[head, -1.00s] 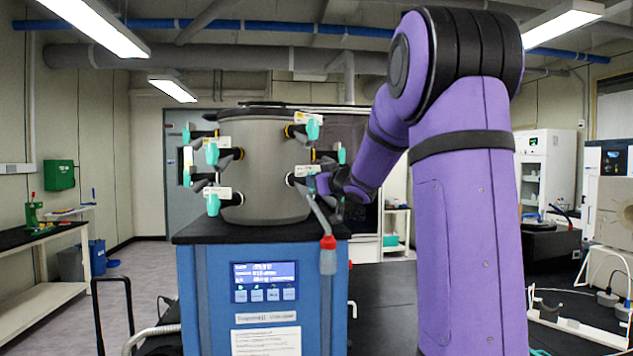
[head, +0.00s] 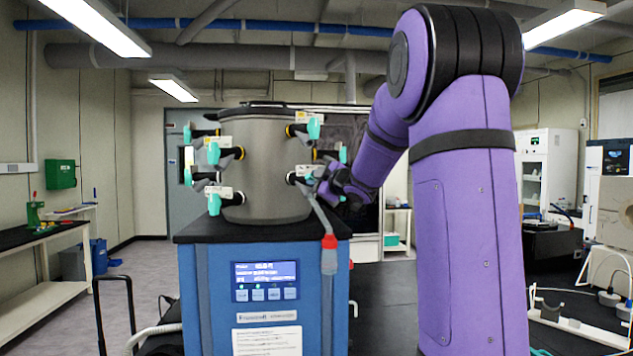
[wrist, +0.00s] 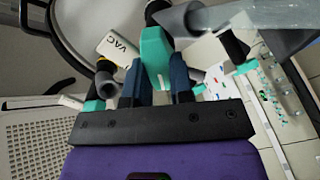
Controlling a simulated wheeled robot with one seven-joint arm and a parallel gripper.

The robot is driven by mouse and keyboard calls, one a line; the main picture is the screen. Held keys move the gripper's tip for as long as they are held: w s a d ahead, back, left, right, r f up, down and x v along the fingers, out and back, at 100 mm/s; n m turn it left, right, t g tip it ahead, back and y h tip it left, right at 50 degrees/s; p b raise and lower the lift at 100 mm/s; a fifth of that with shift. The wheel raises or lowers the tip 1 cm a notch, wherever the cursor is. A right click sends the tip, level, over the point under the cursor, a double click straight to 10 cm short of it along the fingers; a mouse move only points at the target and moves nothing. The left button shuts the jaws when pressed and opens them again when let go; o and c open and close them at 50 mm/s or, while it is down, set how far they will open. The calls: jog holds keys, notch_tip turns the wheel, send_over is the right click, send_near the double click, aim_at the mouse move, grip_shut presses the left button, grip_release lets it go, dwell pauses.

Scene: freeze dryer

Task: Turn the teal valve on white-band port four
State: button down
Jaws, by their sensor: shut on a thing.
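The grey drum (head: 268,165) of the freeze dryer carries several ports with teal valves and white tags. My gripper (head: 322,186) is at the lower right port, which shows a pale band and has a clear tube with a red-collared vessel (head: 329,250) hanging from it. In the wrist view, the blue fingers of my gripper (wrist: 157,84) are shut on a teal valve (wrist: 156,50), one on each side. A white tag reading VAC (wrist: 118,47) is beside it. My fingers and wrist partly hide this valve in the head view; I cannot read the port number.
Other teal valves stick out close by, such as the upper right one (head: 313,128) and a left one (head: 213,153). The clear tube (wrist: 258,16) passes close to my fingers. The drum sits on a blue cabinet (head: 222,285) with a lit display.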

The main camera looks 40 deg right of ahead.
jog(key=shift+f+n, duration=0.15)
jog(key=shift+n, duration=0.25)
jog(key=c, duration=1)
grip_release()
jog(key=s, duration=1)
jog(key=shift+s+a, duration=0.4)
